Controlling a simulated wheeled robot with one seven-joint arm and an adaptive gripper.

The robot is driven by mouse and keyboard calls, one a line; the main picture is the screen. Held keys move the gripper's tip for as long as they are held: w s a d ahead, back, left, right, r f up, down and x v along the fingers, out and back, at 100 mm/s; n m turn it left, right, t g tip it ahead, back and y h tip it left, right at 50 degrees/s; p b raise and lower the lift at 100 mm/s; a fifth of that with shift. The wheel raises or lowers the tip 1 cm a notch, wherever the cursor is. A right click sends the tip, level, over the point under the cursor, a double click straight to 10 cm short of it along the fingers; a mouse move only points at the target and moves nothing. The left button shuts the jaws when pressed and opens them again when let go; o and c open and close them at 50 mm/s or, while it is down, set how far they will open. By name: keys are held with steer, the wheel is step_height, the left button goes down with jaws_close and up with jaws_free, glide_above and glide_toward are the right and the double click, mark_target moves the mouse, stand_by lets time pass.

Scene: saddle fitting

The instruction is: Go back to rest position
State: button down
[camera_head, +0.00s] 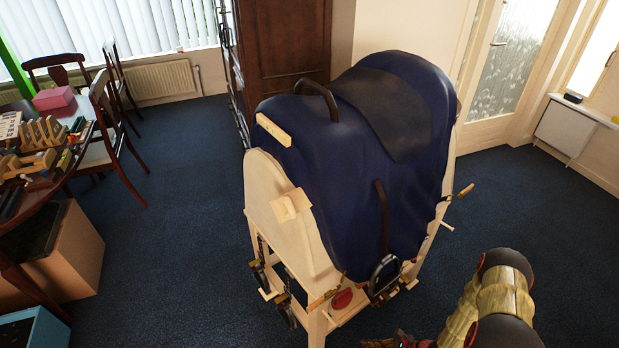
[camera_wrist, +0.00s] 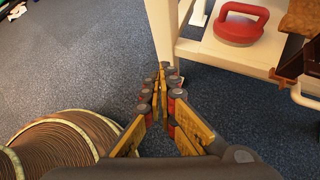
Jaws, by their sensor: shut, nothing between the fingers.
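My gripper (camera_wrist: 163,75) is shut and empty, its yellow and red fingers together above the blue carpet beside the light wooden stand. In the head view only part of my gripper shows at the bottom edge, beside my arm, and its fingertips are cut off there. The stand (camera_head: 280,200) carries a dark blue saddle (camera_head: 345,140) with brown curved handles. The stand's pale leg also shows in the wrist view (camera_wrist: 163,25), just beyond the fingertips.
A red round weight (camera_wrist: 240,25) sits on the stand's low shelf. Tools and clamps hang on the stand's side. A cluttered table (camera_head: 80,152) and chairs stand at the left, with boxes (camera_head: 75,255) below. A brown cabinet (camera_head: 280,50) is behind. Carpet is clear at right.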

steer(key=s+a+r+n+h, duration=0.1)
steer(key=s+r+n+h, duration=0.2)
steer(key=r, duration=1.8)
steer(key=s+r+n+h, duration=0.3)
steer(key=s+r+n, duration=0.3)
steer(key=r+n, duration=0.7)
steer(key=s+a+r+n+t+h, duration=0.1)
steer(key=s+r+n+h, duration=0.2)
steer(key=r, duration=2.7)
steer(key=s+n, duration=0.2)
steer(key=n, duration=0.3)
steer(key=shift+s+a+r+p, duration=0.3)
steer(key=shift+r, duration=0.1)
